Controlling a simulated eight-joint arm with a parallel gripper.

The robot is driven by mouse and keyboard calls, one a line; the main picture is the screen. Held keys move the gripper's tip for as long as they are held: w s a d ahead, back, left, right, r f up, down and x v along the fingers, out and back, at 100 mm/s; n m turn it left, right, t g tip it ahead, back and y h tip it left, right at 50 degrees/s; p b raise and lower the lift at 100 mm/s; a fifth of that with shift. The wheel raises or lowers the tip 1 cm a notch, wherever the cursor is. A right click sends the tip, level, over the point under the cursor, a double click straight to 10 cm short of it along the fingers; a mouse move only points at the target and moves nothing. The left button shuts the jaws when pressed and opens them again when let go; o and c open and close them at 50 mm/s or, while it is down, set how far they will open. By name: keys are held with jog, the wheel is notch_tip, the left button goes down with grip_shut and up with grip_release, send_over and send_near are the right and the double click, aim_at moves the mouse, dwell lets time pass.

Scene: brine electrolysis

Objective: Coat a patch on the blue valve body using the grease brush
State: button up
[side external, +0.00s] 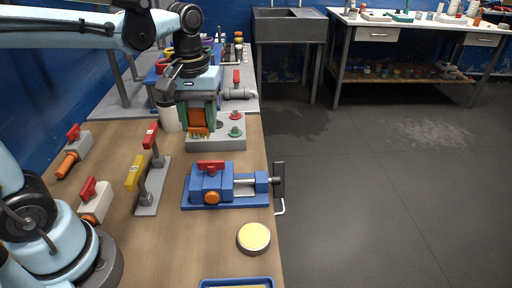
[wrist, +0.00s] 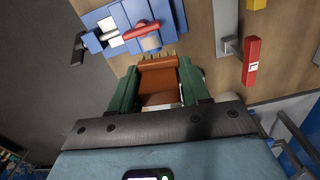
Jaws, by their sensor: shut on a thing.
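The blue valve body (side external: 211,184) with a red lever and an orange round end sits in a blue vise (side external: 262,190) on the bench. It also shows at the top of the wrist view (wrist: 171,17), partly cut off. My gripper (side external: 198,124) has green fingers shut on the grease brush (side external: 198,117), an orange-brown block with pale bristles pointing down. In the wrist view the brush (wrist: 158,78) is between the fingers (wrist: 158,90), bristles toward the valve. In the side view my gripper is behind the valve body, apart from it, over a grey block.
A round tin with a pale yellow top (side external: 253,237) stands nearer the camera, by the bench's right edge. A grey stand with yellow and red levers (side external: 148,190) is left of the vise. A blue tray (side external: 205,284) is at the bottom edge.

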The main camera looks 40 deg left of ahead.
jog(key=shift+s+f+n, duration=0.1)
jog(key=shift+f+n, duration=0.2)
jog(key=shift+n, duration=0.5)
jog(key=shift+f, duration=2.65)
notch_tip(320, 180, down, 3)
jog(key=shift+r, duration=0.1)
jog(key=shift+w+d+r, duration=0.15)
jog(key=shift+w+d, duration=0.25)
jog(key=shift+c, duration=0.4)
jog(key=shift+w+d, duration=1.1)
jog(key=s+a, duration=0.3)
jog(key=shift+r, duration=4)
jog(key=shift+f, duration=0.15)
